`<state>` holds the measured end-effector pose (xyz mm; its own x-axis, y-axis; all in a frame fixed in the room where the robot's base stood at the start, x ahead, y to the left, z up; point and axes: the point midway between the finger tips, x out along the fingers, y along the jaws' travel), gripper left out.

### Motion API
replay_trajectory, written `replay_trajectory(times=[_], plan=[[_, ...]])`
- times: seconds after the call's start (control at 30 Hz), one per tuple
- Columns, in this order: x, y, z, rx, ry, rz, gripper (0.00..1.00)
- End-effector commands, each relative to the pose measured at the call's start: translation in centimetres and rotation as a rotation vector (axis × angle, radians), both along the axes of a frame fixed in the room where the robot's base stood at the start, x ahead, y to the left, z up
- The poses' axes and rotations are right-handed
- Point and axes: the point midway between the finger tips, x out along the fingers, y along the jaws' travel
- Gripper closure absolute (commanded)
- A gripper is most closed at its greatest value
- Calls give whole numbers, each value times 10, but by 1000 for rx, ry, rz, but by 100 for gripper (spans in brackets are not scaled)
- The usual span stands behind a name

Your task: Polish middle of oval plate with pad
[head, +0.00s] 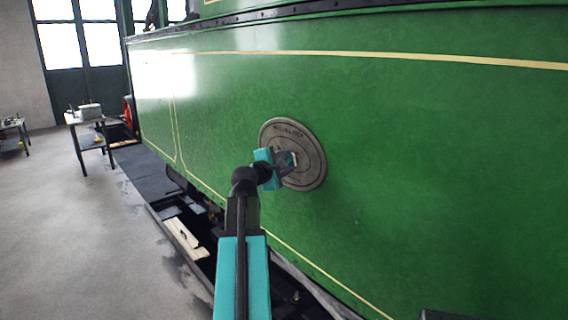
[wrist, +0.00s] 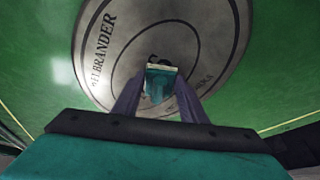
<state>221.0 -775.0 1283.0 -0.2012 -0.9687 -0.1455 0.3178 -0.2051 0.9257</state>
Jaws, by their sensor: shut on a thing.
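The oval plate (head: 310,172) is grey metal with dark raised lettering and ring lines, fixed upright on the green tram side. In the wrist view the plate (wrist: 112,62) fills the upper middle, with "BRANDER" readable on its left. My gripper (head: 286,163) is in front of the plate's middle. Its two fingers are shut on the pad (wrist: 160,84), a small teal block with a pale edge. The pad is over the plate's inner oval. I cannot tell whether it touches the plate. The fingers and pad hide part of the middle.
The green tram side (head: 430,150) with cream lines runs along the right. Below it is a dark open pit or underframe (head: 190,215) with a pale board (head: 184,238). A small table (head: 88,116) stands at the far left. The grey floor (head: 90,230) at left is clear.

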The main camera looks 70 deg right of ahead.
Motion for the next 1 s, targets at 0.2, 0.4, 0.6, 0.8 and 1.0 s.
replay_trajectory(times=[0.2, 0.4, 0.6, 0.8, 1.0], plan=[[-4, 3, 1, 0, 0, 0, 80], [-14, 8, 1, -1, 0, 0, 80], [-25, 14, 1, 1, 0, -1, 80], [-32, 17, 0, 1, 1, -1, 80], [-32, 17, 0, 0, 1, -2, 80]])
